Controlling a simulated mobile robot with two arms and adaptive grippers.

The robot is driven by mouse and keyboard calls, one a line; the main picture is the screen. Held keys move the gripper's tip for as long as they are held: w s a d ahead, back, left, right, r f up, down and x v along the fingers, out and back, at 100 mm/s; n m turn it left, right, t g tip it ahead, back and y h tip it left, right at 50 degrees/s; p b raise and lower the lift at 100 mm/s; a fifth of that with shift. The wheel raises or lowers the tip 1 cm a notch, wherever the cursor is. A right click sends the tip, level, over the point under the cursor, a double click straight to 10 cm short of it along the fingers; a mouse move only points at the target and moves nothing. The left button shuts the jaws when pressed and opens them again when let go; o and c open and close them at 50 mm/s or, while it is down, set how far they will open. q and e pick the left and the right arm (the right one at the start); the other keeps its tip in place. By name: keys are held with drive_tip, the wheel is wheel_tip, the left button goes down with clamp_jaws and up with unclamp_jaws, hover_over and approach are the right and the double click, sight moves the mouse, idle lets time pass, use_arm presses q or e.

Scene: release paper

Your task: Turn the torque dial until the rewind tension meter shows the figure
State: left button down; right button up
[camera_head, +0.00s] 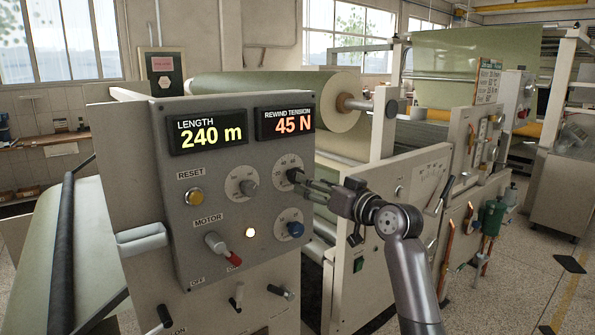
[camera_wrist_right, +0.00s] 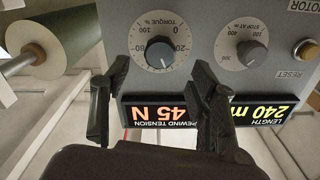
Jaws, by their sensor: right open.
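The torque dial (camera_head: 292,175) is a dark knob on a pale scale on the grey control panel (camera_head: 215,270). In the right wrist view the torque dial (camera_wrist_right: 160,52) appears upside down, with a scale around it. The rewind tension meter (camera_head: 286,123) above reads 45 N in orange; it also shows inverted in the wrist view (camera_wrist_right: 163,113). My right gripper (camera_head: 304,184) is open, its fingertips close in front of the torque dial. In the wrist view its fingers (camera_wrist_right: 161,70) stand either side of the knob, with gaps visible. My left gripper is out of view.
A stop-at dial (camera_head: 240,187) sits left of the torque dial and a blue knob (camera_head: 295,229) below it. A yellow reset button (camera_head: 194,197) and a red-tipped motor switch (camera_head: 222,248) are on the panel. A small-lettered placard (camera_head: 487,82) stands right.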

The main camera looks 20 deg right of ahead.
sight(294, 175)
drive_tip(key=p+x, duration=0.1)
drive_tip(key=x, duration=0.6)
drive_tip(key=shift+f+p, duration=0.1)
drive_tip(key=shift+p, duration=0.25)
drive_tip(key=c, duration=1.2)
drive_tip(key=shift+m+p, duration=0.35)
drive_tip(key=shift+m, duration=0.85)
drive_tip(key=o, duration=1.2)
